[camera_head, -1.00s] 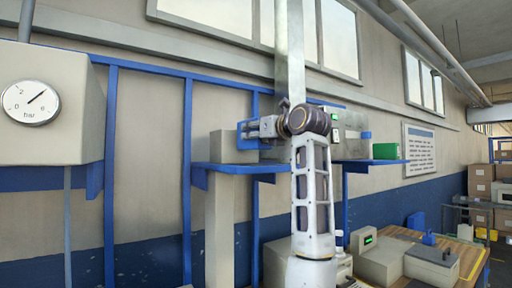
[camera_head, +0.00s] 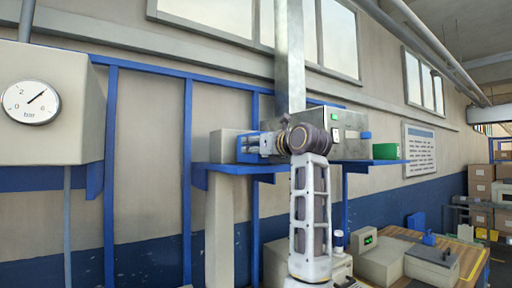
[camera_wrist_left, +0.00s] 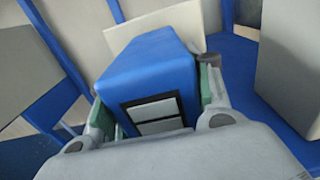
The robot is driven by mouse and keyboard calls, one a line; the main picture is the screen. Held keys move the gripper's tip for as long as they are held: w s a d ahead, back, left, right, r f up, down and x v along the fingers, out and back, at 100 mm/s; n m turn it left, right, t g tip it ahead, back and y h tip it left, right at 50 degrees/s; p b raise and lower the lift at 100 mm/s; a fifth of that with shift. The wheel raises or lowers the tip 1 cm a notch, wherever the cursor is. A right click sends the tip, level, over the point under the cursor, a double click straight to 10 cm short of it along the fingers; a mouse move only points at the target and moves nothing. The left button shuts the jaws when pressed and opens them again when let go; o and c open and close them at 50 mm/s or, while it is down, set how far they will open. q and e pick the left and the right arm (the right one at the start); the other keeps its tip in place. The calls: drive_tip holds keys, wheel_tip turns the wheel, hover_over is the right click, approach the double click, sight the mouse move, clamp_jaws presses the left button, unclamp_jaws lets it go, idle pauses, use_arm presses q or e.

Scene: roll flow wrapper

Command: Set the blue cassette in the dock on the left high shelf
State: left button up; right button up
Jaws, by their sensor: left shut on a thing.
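The blue cassette (camera_head: 243,148) is at the left high shelf (camera_head: 240,169), just right of a grey block (camera_head: 226,146) on it. My left gripper (camera_head: 258,146) points left and is shut on the cassette. In the left wrist view the cassette (camera_wrist_left: 150,68) fills the space between the two fingers of my gripper (camera_wrist_left: 152,108), its dark-framed light panels facing me. A pale plate (camera_wrist_left: 187,20) stands behind the cassette; I cannot tell whether it is part of the dock. The cassette's underside is hidden, so contact with the shelf is unclear. My right gripper is out of view.
A metal cabinet (camera_head: 344,122) stands right of the left gripper, partly behind my arm. A green box (camera_head: 386,151) sits on the shelf's right part. A blue upright (camera_head: 187,150) and a gauge box (camera_head: 60,120) are left. In the wrist view a grey block (camera_wrist_left: 291,75) stands close right.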

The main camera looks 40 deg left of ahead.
use_arm(q)
drive_tip(key=shift+f, duration=0.1)
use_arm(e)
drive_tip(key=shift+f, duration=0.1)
use_arm(q)
drive_tip(key=o, duration=1.2)
drive_tip(key=shift+o, duration=0.2)
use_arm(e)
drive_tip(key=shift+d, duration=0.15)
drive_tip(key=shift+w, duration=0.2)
use_arm(q)
drive_tip(key=shift+s+d, duration=0.15)
drive_tip(key=shift+d, duration=0.4)
drive_tip(key=b+v, duration=0.2)
drive_tip(key=v, duration=0.9)
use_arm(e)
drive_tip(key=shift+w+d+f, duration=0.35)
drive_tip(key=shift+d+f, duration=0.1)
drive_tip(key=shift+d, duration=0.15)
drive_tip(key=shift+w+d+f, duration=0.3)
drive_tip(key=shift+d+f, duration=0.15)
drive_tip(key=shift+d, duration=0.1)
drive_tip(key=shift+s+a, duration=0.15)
